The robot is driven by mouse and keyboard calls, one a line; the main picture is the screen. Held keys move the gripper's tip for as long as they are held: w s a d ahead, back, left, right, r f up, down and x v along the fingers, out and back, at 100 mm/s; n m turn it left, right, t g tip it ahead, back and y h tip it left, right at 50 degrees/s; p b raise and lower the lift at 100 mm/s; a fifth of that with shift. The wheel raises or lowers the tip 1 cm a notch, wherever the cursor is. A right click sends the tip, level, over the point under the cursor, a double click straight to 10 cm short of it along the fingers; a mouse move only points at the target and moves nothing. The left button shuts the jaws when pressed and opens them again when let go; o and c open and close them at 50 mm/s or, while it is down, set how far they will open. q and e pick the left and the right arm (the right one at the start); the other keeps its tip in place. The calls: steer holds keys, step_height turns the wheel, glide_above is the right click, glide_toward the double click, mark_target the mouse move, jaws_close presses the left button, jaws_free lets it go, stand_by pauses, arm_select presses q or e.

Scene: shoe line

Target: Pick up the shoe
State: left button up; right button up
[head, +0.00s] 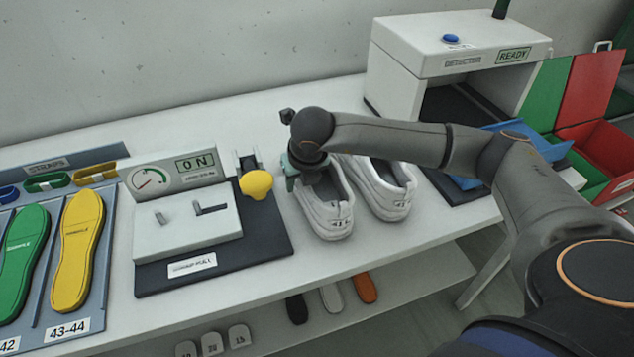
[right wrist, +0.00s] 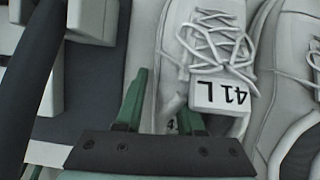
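A pair of white lace-up shoes stands on the white bench, heels toward me. The left shoe (head: 333,217) is partly hidden by my right gripper (head: 303,180). In the right wrist view, the green fingers (right wrist: 162,100) are apart. One is outside the shoe's left side and the other is over its opening, with the side wall between them. I cannot tell whether they touch it. My left gripper is out of view.
A dark-based machine with a yellow knob (head: 256,184) stands close left of the shoes. A white detector box (head: 455,50) marked "READY" is behind right, with a blue tray (head: 545,143) and a red bin (head: 603,143) beside it. Insoles (head: 78,250) lie far left.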

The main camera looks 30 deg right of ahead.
jaws_close()
steer(key=shift+w+r, duration=0.1)
stand_by(1.0)
